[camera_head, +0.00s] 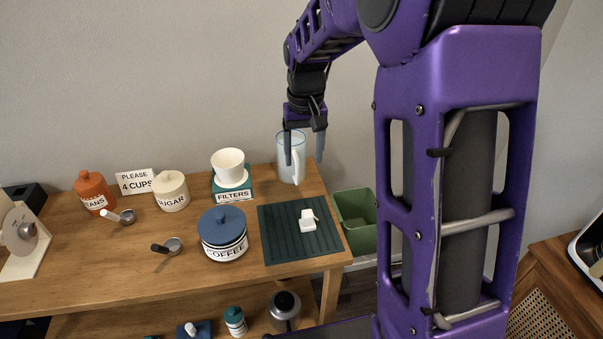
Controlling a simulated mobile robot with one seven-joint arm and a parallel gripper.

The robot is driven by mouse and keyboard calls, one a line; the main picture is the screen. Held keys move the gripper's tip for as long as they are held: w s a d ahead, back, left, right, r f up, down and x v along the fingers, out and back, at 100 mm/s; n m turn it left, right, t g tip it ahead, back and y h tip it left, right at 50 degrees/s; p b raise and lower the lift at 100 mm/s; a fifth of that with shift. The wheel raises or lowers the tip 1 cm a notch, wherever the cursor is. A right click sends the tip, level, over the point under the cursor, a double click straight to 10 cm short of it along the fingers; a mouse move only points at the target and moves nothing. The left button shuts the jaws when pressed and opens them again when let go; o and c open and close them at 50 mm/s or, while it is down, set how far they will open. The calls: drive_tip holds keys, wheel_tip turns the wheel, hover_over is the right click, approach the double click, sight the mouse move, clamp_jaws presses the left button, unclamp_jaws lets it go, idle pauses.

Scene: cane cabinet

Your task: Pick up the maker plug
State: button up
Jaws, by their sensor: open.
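A small white block with a short stub (308,224), which looks like the maker plug, lies on a dark green ribbed mat (280,248) at the right end of the wooden cabinet top. My gripper (304,160) hangs from above with its fingers pointing down. It is open, with nothing seen between the fingers. It is above the white block in the picture and apart from it. It overlaps a pale glass pitcher (297,177) behind it, partly hiding it; I cannot tell the exact gap.
A blue-lidded coffee jar (225,247) stands left of the mat. A filter holder with a white dripper (230,165) stands behind it. Sugar (171,193) and beans (93,192) jars and scoops are farther left. A green bin (356,236) is beyond the right edge.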

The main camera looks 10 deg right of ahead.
wheel_tip(320, 180, down, 2)
drive_tip(key=s+g, duration=0.1)
drive_tip(key=s, duration=0.1)
approach(308, 213)
drive_tip(key=f, duration=0.5)
drive_tip(key=shift+s+a+b, duration=0.15)
drive_tip(key=shift+a+b, duration=0.2)
drive_tip(key=shift+a, duration=0.05)
drive_tip(key=shift+d+f, duration=0.2)
drive_tip(key=shift+f, duration=1.2)
drive_tip(key=shift+d+f, duration=0.2)
drive_tip(key=shift+f, duration=1.25)
clamp_jaws()
